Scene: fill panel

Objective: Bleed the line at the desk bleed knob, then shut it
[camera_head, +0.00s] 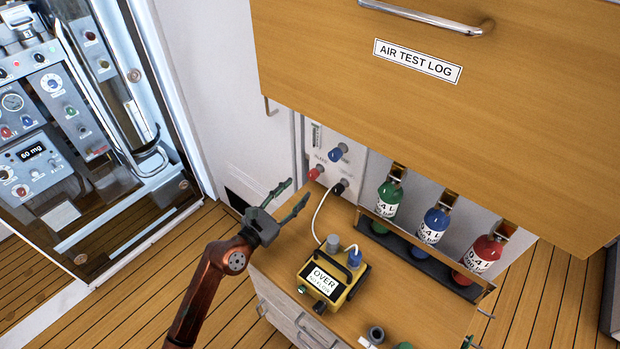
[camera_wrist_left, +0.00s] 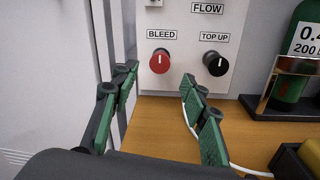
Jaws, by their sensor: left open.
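The red bleed knob (camera_wrist_left: 160,62) sits on a pale panel under a BLEED label; its white mark points about straight up. In the head view the same knob (camera_head: 316,173) is at the panel's lower left. My left gripper (camera_head: 294,193) is open and empty in front of and to the left of the panel. In the wrist view its green-padded fingers (camera_wrist_left: 158,86) are spread below and to either side of the knob, apart from it. I cannot see my right gripper.
The black TOP UP knob (camera_wrist_left: 216,63) is right of the bleed knob, and a blue knob (camera_head: 337,152) is above. A yellow device (camera_head: 345,283) marked OVER stands on the desk with a white hose. Green, blue and red bottles (camera_head: 389,199) stand right. A wooden drawer front (camera_head: 540,110) overhangs.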

